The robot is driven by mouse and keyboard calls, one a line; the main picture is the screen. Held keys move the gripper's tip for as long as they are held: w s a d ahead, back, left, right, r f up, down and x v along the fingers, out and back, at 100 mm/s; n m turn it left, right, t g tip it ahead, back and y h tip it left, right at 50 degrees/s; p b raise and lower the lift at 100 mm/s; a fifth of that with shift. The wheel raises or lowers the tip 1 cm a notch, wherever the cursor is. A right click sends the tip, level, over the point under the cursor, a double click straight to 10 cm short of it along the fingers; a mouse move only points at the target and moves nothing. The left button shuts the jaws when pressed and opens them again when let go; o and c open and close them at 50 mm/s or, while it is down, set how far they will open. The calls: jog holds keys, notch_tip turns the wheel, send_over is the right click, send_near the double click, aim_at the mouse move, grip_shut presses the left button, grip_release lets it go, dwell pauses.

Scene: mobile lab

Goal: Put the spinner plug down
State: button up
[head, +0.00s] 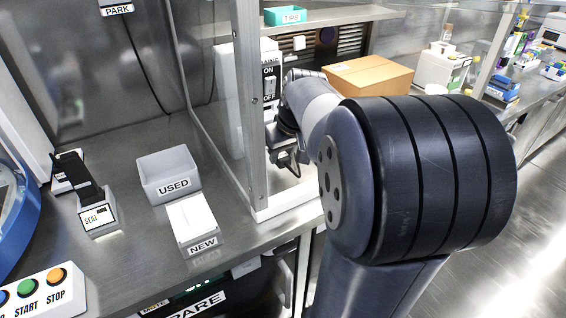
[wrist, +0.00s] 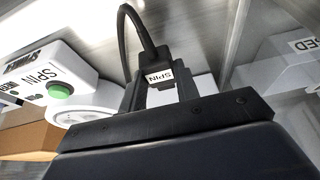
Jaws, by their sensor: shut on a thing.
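The spinner plug (wrist: 160,77) is black with a white SPIN label and a black cable curving up from it. In the wrist view it sits between the two dark fingers of my gripper (wrist: 160,95), which is shut on it. In the head view my gripper (head: 287,158) is beside the clear panel, low over the pale surface behind it. There the plug cannot be told apart from the dark fingers. The white spinner (wrist: 45,80), marked SPIN with a green button, stands to the left in the wrist view.
A framed clear panel (head: 205,85) stands left of my gripper. Beyond it are the USED bin (head: 168,176), NEW box (head: 192,222) and SEAT stand (head: 99,216). An ON/OFF switch (head: 269,86) and a cardboard box (head: 367,75) are behind my arm.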

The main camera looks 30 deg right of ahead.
aim_at(285, 158)
jog(key=shift+f, duration=1.3)
jog(key=shift+f+b, duration=0.65)
jog(key=o, duration=1)
jog(key=shift+r, duration=0.1)
jog(key=p+v, duration=0.1)
jog(key=v, duration=0.5)
jog(key=p+v, duration=0.2)
jog(key=v, duration=0.5)
jog(key=shift+w+r, duration=0.1)
jog(key=shift+w, duration=0.15)
